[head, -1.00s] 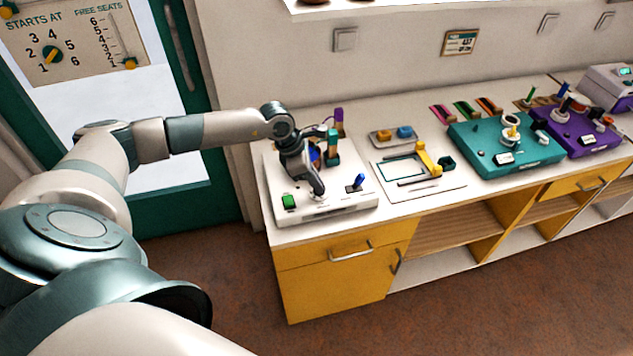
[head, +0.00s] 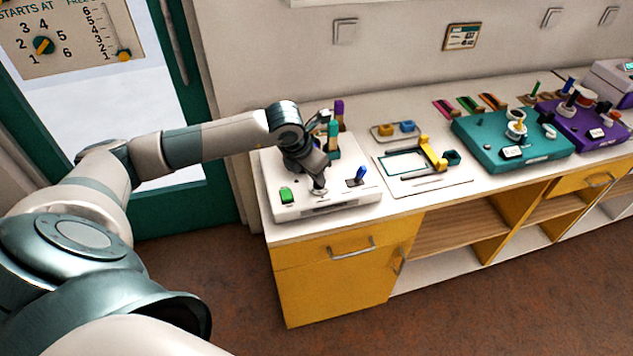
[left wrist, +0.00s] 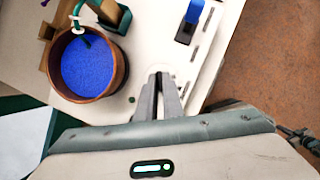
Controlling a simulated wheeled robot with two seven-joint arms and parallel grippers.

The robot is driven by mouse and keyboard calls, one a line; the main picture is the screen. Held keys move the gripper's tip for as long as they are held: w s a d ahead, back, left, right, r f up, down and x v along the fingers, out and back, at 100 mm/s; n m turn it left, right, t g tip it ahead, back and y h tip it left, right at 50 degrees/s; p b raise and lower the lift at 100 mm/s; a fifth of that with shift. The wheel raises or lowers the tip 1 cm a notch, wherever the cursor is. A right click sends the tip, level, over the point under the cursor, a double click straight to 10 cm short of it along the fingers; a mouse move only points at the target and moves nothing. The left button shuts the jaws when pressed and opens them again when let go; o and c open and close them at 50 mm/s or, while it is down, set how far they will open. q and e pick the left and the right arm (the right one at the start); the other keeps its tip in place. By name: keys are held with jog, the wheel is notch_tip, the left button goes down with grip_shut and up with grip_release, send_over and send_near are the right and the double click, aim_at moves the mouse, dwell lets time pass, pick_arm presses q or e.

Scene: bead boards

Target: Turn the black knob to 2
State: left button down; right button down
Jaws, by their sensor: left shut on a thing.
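A white bead machine (head: 345,202) stands at the left end of the counter. My left gripper (left wrist: 165,82) points down onto its top plate, fingers close together. In the head view the gripper (head: 319,180) is at the plate's front middle. The black knob is between the fingertips and almost wholly hidden; its pointer and any numbers cannot be read. A blue lever (head: 358,176) is to the right of the gripper, and a green button (head: 286,194) to its left. My right gripper is not in view.
A brown bowl of blue beads (left wrist: 121,68) sits behind the gripper. Teal (head: 333,140) and purple (head: 339,112) posts rise at the machine's back. A yellow-armed board (head: 433,155), a teal machine (head: 540,152) and a purple one (head: 612,143) stand rightward.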

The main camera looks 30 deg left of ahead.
pick_arm(q)
jog(key=shift+n+y+b, duration=0.3)
jog(key=shift+n+b, duration=0.4)
jog(key=shift+n, duration=0.3)
jog(key=c, duration=1.9)
grip_release()
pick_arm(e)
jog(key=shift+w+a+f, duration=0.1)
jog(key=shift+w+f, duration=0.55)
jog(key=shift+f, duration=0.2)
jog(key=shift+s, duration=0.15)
pick_arm(q)
jog(key=shift+s+r, duration=0.1)
jog(key=shift+r, duration=0.05)
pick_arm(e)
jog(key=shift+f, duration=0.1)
